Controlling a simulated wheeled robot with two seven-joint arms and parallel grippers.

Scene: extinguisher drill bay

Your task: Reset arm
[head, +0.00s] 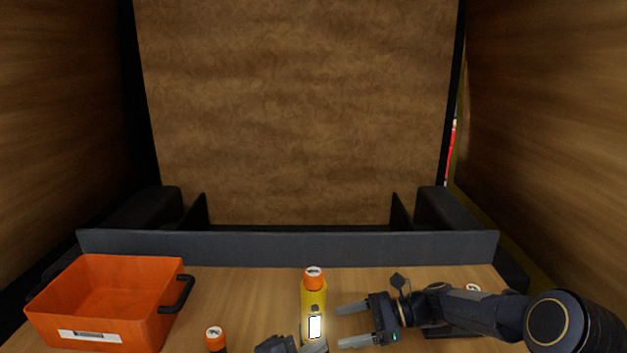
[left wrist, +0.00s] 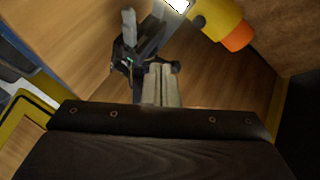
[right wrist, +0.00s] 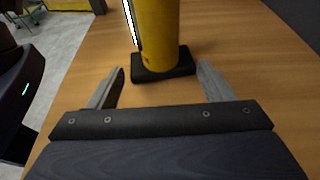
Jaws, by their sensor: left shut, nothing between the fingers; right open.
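My right gripper (head: 345,326) is open and empty, just right of the extinguisher. In its wrist view the spread fingers (right wrist: 161,72) point at the base, which is a little beyond the fingertips. My left gripper (left wrist: 162,68) is shut and empty. In the head view it is mostly cut off at the bottom edge, in front of the extinguisher.
An orange crate (head: 103,327) with a black handle stands at the left. An orange-capped item (head: 215,338) is at the bottom edge beside it. A dark ledge (head: 290,247) runs along the back of the wooden table.

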